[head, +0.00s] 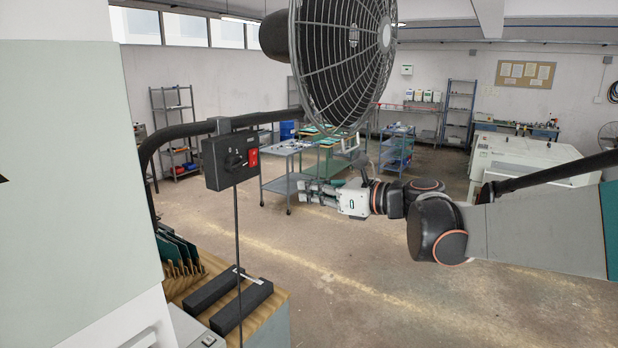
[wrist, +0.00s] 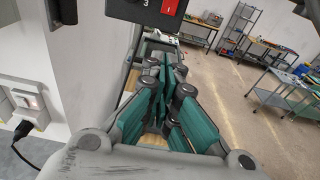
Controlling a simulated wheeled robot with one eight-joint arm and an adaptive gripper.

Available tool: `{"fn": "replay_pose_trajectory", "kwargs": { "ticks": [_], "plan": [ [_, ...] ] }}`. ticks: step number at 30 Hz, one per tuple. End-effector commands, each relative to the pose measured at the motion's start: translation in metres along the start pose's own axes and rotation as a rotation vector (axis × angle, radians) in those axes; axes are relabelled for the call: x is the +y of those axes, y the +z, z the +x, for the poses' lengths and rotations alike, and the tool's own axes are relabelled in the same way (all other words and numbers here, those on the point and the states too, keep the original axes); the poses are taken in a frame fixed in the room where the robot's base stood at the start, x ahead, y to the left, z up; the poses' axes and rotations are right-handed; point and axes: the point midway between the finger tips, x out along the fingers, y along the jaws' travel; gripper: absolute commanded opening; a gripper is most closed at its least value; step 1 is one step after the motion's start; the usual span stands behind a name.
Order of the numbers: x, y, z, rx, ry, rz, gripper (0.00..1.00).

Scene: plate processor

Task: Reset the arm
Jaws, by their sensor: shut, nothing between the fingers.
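My arm reaches in from the right in the head view, with my gripper (head: 312,188) at its left end, held in the air over the open floor. The gripper points left, toward the fan and switch box side. In the wrist view my gripper (wrist: 163,92) shows its green-padded fingers closed together with nothing between them. No object is in my gripper's grasp.
A large fan (head: 345,60) hangs above my gripper. A black switch box (head: 230,160) on a bent pole stands to its left. A wooden-topped bench (head: 262,317) with black bars (head: 228,300) is at lower left. A blue-grey cart (head: 283,186) stands behind. The floor (head: 390,285) is clear.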

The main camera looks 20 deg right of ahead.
Motion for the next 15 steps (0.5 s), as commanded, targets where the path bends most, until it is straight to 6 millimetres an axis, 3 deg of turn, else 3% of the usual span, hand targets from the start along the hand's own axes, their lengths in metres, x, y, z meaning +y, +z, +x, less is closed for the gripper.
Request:
{"fn": "replay_pose_trajectory", "kwargs": {
  "ticks": [5,9,12,15],
  "plan": [
    [0.041,-0.042,0.044,0.063,0.04,-0.195,0.0],
    [0.086,-0.097,0.072,0.156,0.093,-0.498,0.0],
    [0.114,-0.136,0.075,0.225,0.139,-0.722,0.0],
    [0.137,-0.178,0.065,0.296,0.196,-0.944,0.0]
  ]
}}
